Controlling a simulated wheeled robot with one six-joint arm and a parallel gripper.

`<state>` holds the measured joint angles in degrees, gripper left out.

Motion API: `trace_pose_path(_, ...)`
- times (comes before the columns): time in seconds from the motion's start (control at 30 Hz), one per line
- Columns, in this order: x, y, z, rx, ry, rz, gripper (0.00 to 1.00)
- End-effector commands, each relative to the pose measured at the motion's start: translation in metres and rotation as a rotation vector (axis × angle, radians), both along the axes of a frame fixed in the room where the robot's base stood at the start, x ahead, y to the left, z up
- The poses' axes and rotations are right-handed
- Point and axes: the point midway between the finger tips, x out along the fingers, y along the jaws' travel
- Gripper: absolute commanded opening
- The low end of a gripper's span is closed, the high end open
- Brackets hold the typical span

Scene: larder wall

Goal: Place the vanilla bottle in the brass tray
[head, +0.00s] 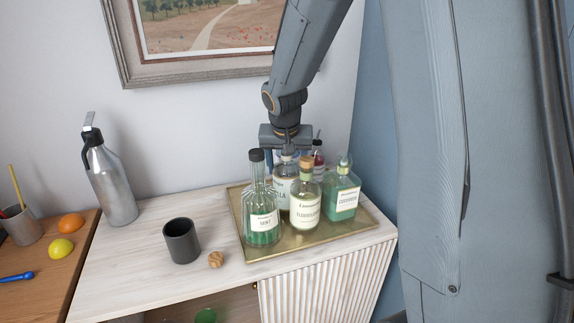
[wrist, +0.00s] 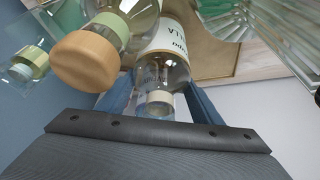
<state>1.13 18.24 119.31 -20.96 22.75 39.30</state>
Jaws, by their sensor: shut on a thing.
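The vanilla bottle (head: 281,188) is clear glass with a white label, partly hidden behind the front bottles in the head view. My gripper (head: 287,150) comes down from above and is shut on its neck.
In the tray are a ribbed mint bottle (head: 262,217), a cork-topped bottle (head: 305,210), a green bottle (head: 343,192) and a dark red bottle (head: 319,158), close around my gripper. A dark cup (head: 182,241), a wooden knob (head: 215,260) and a silver siphon (head: 110,178) stand left.

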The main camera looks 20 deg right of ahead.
Motion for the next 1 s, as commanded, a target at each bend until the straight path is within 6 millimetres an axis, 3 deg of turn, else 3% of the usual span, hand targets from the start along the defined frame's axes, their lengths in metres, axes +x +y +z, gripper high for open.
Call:
trace_pose_path(0.33,0.001,0.0,-0.002,-0.001,-0.004,0.0,0.0)
trace_pose_path(0.37,0.0,0.0,-0.003,0.0,-0.001,0.0,0.61)
trace_pose_path(0.47,0.0,0.0,-0.003,0.0,-0.001,0.0,0.78)
trace_pose_path(0.83,0.0,0.0,0.001,0.0,-0.001,0.0,0.78)
trace_pose_path(1.0,-0.005,0.003,0.018,-0.001,-0.005,-0.001,0.78)
